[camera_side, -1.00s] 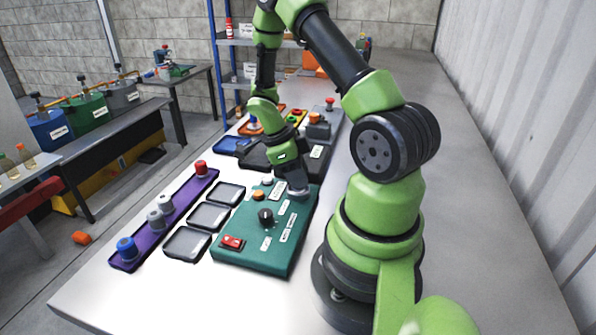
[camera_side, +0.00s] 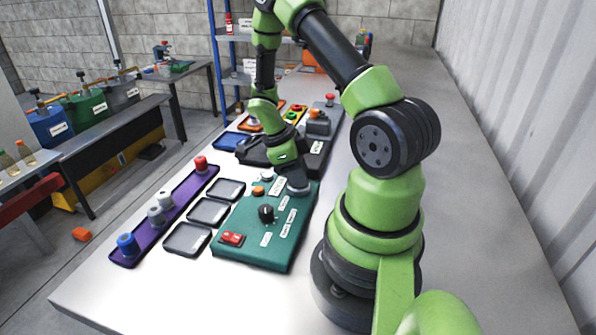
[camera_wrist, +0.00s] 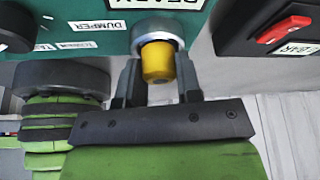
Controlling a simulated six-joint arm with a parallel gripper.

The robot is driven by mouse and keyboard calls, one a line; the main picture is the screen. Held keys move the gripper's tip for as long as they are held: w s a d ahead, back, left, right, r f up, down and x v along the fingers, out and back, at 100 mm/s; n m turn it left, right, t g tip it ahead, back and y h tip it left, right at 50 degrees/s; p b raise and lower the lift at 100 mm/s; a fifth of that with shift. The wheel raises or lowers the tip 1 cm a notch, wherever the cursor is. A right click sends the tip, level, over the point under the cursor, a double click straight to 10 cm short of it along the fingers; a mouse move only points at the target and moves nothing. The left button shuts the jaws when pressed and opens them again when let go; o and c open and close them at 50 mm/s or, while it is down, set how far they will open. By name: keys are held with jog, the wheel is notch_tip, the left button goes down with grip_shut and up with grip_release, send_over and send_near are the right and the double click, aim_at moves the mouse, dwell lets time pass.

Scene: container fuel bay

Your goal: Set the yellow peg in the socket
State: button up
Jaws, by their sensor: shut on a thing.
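The yellow peg (camera_wrist: 157,64) is between the fingers of my gripper (camera_wrist: 157,72) in the wrist view, and my gripper is shut on it. The far end of the peg is at the round metal socket (camera_wrist: 152,28) on the teal panel (camera_wrist: 98,10). The metal ring shows around that end; how deep the peg sits cannot be told. In the side view my gripper (camera_side: 294,178) is low over the far right corner of the teal panel (camera_side: 262,247). The peg is not clearly visible there.
A purple tray (camera_side: 183,202) with red, grey and blue pegs stands left of the panel. Shallow black-rimmed trays (camera_side: 187,239) lie between. The panel has a black knob (camera_side: 266,212) and a red switch (camera_side: 232,239). A dark box (camera_wrist: 265,30) with a red switch is close by.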

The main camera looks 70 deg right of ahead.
jog(key=o, duration=1.4)
jog(key=shift+r, duration=4.05)
